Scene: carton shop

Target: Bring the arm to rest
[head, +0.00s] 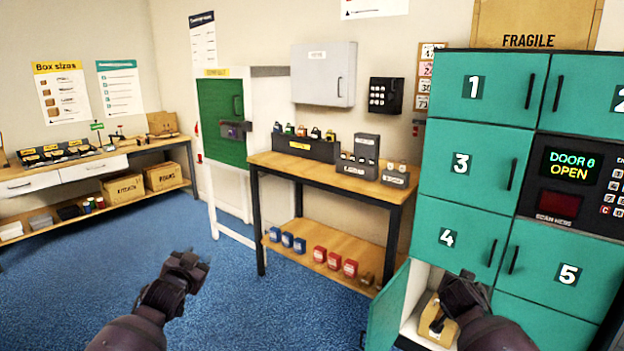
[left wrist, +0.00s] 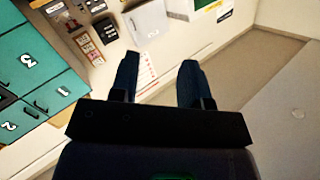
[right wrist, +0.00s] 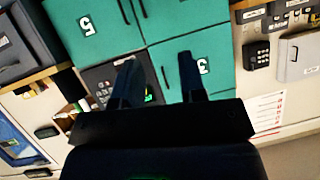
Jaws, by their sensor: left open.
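My left gripper (head: 186,268) is open and empty, raised over the blue carpet left of the middle. In the left wrist view its two fingers (left wrist: 158,80) stand apart with wall and floor behind them. My right gripper (head: 462,290) shows at the lower right of the head view, in front of the open locker compartment. In the right wrist view its fingers (right wrist: 158,78) are apart with nothing between them, facing the green locker doors. In the head view, the right gripper and arm partly hide a brown carton (head: 430,322) in the compartment.
The open locker door (head: 388,312) swings out at the lower left of the locker bank (head: 462,210). Its display (head: 570,165) reads "DOOR 6 OPEN". A wooden workbench (head: 325,172) stands left of the lockers. Blue carpet (head: 120,270) is free at the left.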

